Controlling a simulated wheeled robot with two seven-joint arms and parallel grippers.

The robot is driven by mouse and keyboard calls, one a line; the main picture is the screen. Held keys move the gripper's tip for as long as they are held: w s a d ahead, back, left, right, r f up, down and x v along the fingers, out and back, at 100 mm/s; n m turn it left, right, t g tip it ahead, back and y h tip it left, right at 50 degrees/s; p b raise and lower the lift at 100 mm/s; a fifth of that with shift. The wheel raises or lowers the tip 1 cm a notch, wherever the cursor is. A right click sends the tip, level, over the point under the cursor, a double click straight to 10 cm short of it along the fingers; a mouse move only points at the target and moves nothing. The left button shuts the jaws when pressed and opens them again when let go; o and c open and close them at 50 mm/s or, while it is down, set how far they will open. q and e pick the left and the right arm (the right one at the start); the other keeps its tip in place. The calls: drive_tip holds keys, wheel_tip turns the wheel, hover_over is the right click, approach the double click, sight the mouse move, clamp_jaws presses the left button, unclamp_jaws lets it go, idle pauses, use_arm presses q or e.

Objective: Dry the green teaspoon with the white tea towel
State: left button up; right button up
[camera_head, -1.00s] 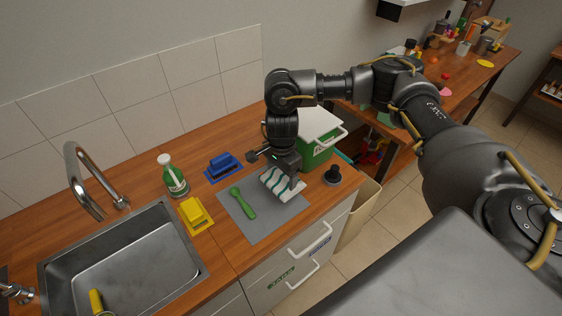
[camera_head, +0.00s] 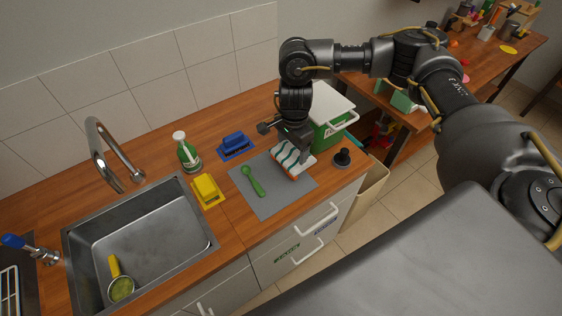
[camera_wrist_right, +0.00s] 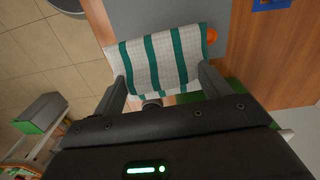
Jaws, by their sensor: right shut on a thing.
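The green teaspoon (camera_head: 252,180) lies on the grey mat (camera_head: 270,205), with nothing on it. The white tea towel (camera_head: 291,161) with green stripes is at the mat's right side, apart from the spoon. My right gripper (camera_head: 297,150) points down onto the towel and is shut on it. In the right wrist view the towel (camera_wrist_right: 160,62) spans between the two fingers of the right gripper (camera_wrist_right: 163,92). I cannot tell whether the towel touches the mat. The teaspoon is not visible in the wrist view. My left gripper is not in view.
The sink (camera_head: 145,245) is farther left. A green box with white lid (camera_head: 328,105) and a black knob-like object (camera_head: 342,158) are close right. Something orange (camera_wrist_right: 212,35) shows beside the towel.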

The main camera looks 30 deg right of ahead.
idle(0.5)
drive_tip(key=shift+a+r+n, duration=0.1)
drive_tip(key=shift+a+n, duration=0.1)
drive_tip(key=shift+n, duration=0.1)
drive_tip(key=s+a+r+n+b, duration=0.2)
drive_tip(key=s+n, duration=0.3)
drive_tip(key=n, duration=0.2)
drive_tip(key=s+a+r+n+b, duration=0.2)
drive_tip(key=s+a+n+b, duration=0.1)
drive_tip(key=s+n, duration=0.3)
drive_tip(key=shift+s+n, duration=0.2)
drive_tip(key=shift+n, duration=1)
